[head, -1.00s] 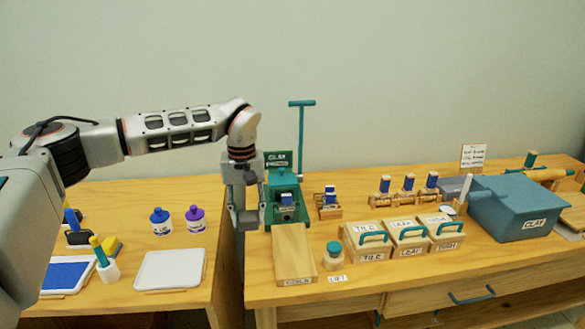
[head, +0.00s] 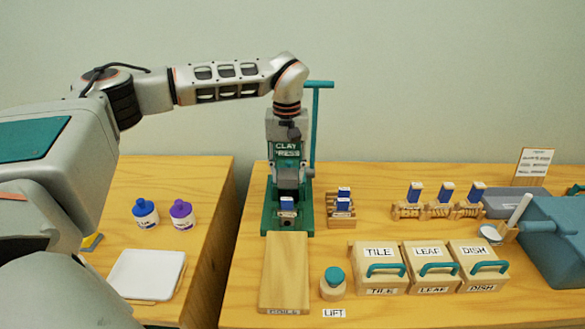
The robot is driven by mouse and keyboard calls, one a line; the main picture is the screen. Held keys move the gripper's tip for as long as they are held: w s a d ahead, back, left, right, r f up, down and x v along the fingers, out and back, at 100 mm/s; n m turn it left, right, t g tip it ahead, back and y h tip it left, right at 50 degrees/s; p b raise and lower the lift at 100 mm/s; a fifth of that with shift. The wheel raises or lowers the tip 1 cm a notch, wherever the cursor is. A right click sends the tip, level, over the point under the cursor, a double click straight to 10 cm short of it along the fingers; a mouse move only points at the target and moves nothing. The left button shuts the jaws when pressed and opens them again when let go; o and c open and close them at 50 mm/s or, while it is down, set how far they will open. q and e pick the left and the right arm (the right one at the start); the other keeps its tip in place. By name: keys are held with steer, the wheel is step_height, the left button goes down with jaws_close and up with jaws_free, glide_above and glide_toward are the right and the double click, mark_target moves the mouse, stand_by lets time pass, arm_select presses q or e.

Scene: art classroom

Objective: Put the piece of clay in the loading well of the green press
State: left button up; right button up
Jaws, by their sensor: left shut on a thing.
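The green clay press (head: 268,215) stands at the left end of the right-hand table, with a teal lever at its back right. My left gripper (head: 289,192) points down over the press, in front of its sign. It is shut on a small grey block, which looks like the piece of clay (head: 288,177). The gripper and the block hide the loading well, so I cannot tell whether the block is above it or in it. A blue-and-white piece (head: 287,204) shows low on the front of the press. My right gripper is not in view.
A wooden board (head: 285,272) lies before the press. A teal-lidded jar (head: 334,283) and wooden boxes marked TILE (head: 378,255), LEAF (head: 430,255) and DISH (head: 478,255) stand to its right. A small wooden holder (head: 341,212) is close beside the press.

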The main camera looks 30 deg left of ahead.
mark_target(287, 178)
arm_select(q)
steer(key=shift+s+f+b, duration=0.1)
steer(key=shift+f+b, duration=0.35)
steer(key=shift+f, duration=0.05)
steer(key=shift+f+b, duration=1.05)
steer(key=shift+f, duration=0.15)
step_height(287, 178, down, 2)
steer(key=shift+f+b, duration=0.15)
steer(key=shift+b, duration=0.9)
steer(key=shift+f, duration=2)
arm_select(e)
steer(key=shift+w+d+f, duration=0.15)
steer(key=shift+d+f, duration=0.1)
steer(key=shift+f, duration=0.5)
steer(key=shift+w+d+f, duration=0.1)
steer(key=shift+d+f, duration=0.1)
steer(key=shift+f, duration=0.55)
